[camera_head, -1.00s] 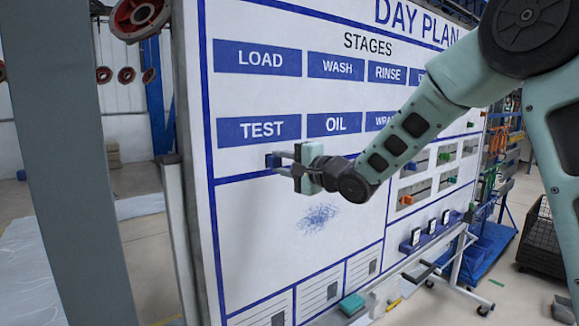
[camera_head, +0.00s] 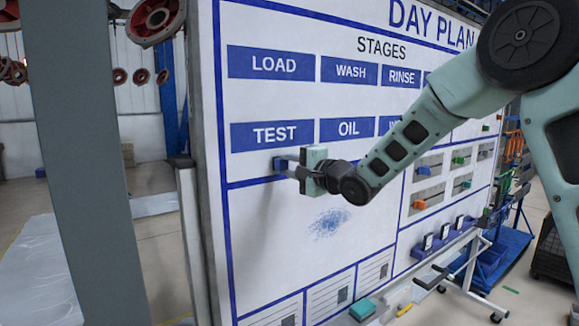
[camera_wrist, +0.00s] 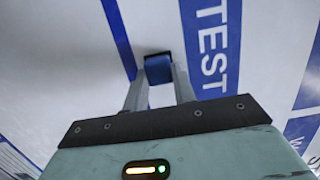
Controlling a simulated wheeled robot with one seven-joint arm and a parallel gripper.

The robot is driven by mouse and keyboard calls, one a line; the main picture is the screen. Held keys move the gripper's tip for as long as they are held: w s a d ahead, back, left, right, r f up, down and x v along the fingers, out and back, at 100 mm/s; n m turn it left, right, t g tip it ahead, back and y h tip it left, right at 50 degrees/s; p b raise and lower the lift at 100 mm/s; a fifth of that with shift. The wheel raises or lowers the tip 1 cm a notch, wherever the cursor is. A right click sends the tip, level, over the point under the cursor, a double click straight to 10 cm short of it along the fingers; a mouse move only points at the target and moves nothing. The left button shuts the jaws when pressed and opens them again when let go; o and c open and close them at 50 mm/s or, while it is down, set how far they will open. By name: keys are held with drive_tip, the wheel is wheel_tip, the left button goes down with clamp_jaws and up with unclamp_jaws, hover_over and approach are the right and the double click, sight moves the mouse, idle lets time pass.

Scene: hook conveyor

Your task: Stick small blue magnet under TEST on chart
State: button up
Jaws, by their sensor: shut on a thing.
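The chart (camera_head: 300,205) is a large upright white board headed DAY PLAN, with a blue TEST label (camera_head: 272,135) in the lower row of stage labels. My gripper (camera_head: 283,164) is just below the TEST label at the board's face. It is shut on a small blue magnet (camera_wrist: 158,68), which shows between the fingertips in the wrist view. The magnet lies beside the TEST label (camera_wrist: 213,45) there and is at or very close to the board surface. I cannot tell whether it touches. In the head view the fingers mostly hide the magnet.
A grey post (camera_head: 85,160) stands to the left of the board. A blue scribble (camera_head: 329,223) marks the board below my gripper. Clips with coloured blocks (camera_head: 428,196) sit on the board's right part. A teal eraser-like block (camera_head: 362,309) lies on the ledge below.

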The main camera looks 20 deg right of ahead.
drive_tip(key=shift+w+a, duration=0.1)
drive_tip(key=shift+w, duration=0.2)
idle(0.4)
drive_tip(key=o, duration=1)
drive_tip(key=shift+c, duration=0.2)
drive_tip(key=shift+s, duration=0.15)
drive_tip(key=b+v, duration=0.5)
drive_tip(key=v, duration=1.2)
drive_tip(key=s+a+f+n+g+h+b, duration=0.3)
drive_tip(key=s+a+f+n, duration=0.15)
drive_tip(key=f, duration=0.55)
drive_tip(key=s+a+f+n+g+h+b, duration=0.2)
drive_tip(key=s+a+f+n+g, duration=0.3)
drive_tip(key=f, duration=0.4)
drive_tip(key=s+a+f+n+g+h+b, duration=0.1)
drive_tip(key=s+f+n+g, duration=0.3)
drive_tip(key=s, duration=0.7)
drive_tip(key=s+a+f+n+g+h+b, duration=0.2)
drive_tip(key=s+f+n, duration=0.4)
drive_tip(key=s, duration=0.5)
drive_tip(key=shift+a+f+g, duration=0.8)
drive_tip(key=shift+a+g, duration=0.05)
drive_tip(key=shift+g, duration=0.05)
